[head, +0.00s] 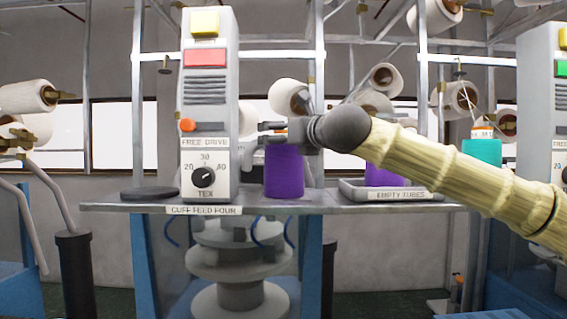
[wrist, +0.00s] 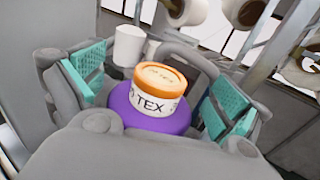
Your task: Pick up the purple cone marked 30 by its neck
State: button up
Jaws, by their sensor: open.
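A purple cone (head: 284,172) stands upright on the grey shelf, right of the control box. In the wrist view its purple shoulder (wrist: 150,113) shows below a white neck band (wrist: 148,98) reading "TEX" and an orange top (wrist: 160,78). The number on the band cannot be read. My gripper (wrist: 157,90) is open, with one teal-padded finger on each side of the neck and a gap on both sides. In the head view my gripper (head: 274,132) is at the cone's top, reaching in from the right, and hides part of the neck.
The control box (head: 208,110) with its TEX dial stands close left of the cone. Another purple cone (head: 384,176) sits in the "EMPTY TUBES" tray (head: 350,191) to the right. A teal cone (head: 481,152) stands further right. White yarn cones (head: 287,97) hang behind and above.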

jog(key=shift+r, duration=0.1)
jog(key=shift+c, duration=0.2)
jog(key=shift+w, duration=0.1)
jog(key=c, duration=1.3)
jog(key=shift+c, duration=1.1)
jog(key=shift+r, duration=0.15)
